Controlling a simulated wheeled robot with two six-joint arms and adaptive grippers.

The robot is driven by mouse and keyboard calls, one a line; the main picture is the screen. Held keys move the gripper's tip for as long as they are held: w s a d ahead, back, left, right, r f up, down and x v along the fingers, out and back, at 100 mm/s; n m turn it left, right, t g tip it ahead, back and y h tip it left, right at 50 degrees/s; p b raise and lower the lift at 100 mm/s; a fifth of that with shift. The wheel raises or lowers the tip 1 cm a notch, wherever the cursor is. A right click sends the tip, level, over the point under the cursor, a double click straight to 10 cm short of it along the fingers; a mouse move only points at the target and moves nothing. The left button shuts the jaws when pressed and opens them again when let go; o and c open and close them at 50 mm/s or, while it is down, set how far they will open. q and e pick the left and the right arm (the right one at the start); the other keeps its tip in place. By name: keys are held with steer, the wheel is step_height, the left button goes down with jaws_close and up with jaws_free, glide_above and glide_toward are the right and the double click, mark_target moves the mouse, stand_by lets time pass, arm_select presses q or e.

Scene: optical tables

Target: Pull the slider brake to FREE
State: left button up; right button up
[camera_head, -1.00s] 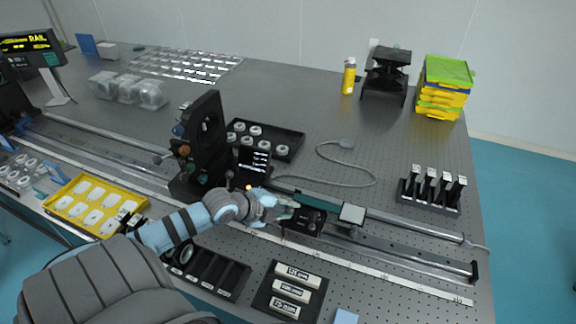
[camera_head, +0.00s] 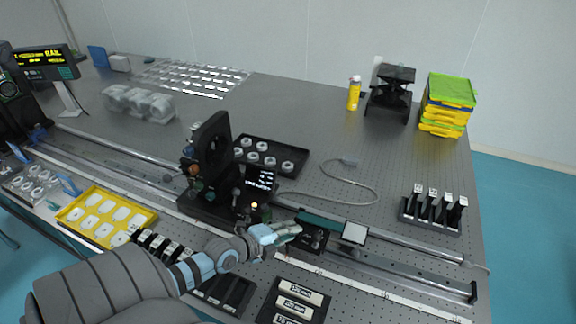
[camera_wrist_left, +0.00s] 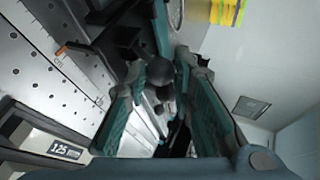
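My left gripper (camera_head: 290,230) is low over the rail, beside the small black slider block (camera_head: 313,240). In the left wrist view its two teal-padded fingers (camera_wrist_left: 165,65) are apart. A dark round ball knob (camera_wrist_left: 160,72) shows between or just beyond the fingertips; I cannot tell whether either finger touches it. No FREE marking is readable, and the brake's setting cannot be told. My right gripper is not in view.
A black upright mount with a small display (camera_head: 261,179) stands left of the slider. A pale square plate (camera_head: 355,233) is right of it. A black tray of labelled pieces (camera_head: 268,314) lies in front. A grey cable (camera_head: 345,192) lies behind.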

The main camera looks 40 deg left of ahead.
arm_select(q)
steer(key=o, duration=0.4)
steer(key=shift+c, duration=0.2)
